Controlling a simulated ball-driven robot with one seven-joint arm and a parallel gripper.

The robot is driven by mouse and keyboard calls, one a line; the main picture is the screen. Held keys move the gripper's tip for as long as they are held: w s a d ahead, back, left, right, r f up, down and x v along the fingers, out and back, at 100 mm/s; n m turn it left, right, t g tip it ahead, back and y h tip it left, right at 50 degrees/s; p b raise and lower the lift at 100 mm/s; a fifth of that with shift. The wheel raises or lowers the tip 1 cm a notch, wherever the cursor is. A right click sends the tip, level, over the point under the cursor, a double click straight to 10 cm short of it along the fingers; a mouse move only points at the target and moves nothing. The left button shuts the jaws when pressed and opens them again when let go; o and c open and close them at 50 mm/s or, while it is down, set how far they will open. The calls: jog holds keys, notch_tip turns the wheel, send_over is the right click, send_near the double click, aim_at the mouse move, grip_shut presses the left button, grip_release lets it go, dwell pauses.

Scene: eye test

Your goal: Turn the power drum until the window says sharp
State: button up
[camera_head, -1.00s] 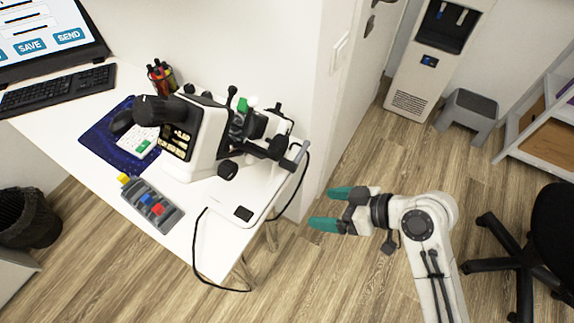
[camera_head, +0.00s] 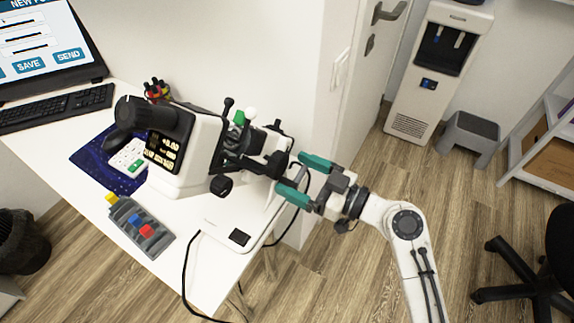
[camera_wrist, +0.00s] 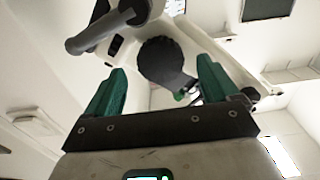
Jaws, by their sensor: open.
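A white eye-test instrument (camera_head: 198,150) with black knobs and arms stands on the desk. Its black side knob (camera_head: 221,186) faces the front. A dark panel with yellowish marks (camera_head: 163,152) is on its left; I cannot read the marks. My gripper (camera_head: 291,173) is open and empty, its teal fingers just right of the instrument's black arms. In the wrist view my gripper (camera_wrist: 160,68) points at the instrument, with a dark round disc (camera_wrist: 161,61) showing between and beyond the fingers. I cannot tell which round part is the power drum, nor whether anything is touched.
A grey tray (camera_head: 158,241) with coloured blocks lies at the desk's front edge. A blue mat (camera_head: 88,163), keyboard (camera_head: 60,108) and monitor (camera_head: 40,40) are left. A black cable hangs off the front.

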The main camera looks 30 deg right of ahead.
aim_at(282, 168)
jog(key=shift+x, duration=1.55)
jog(key=c, duration=1)
jog(key=shift+c, duration=0.3)
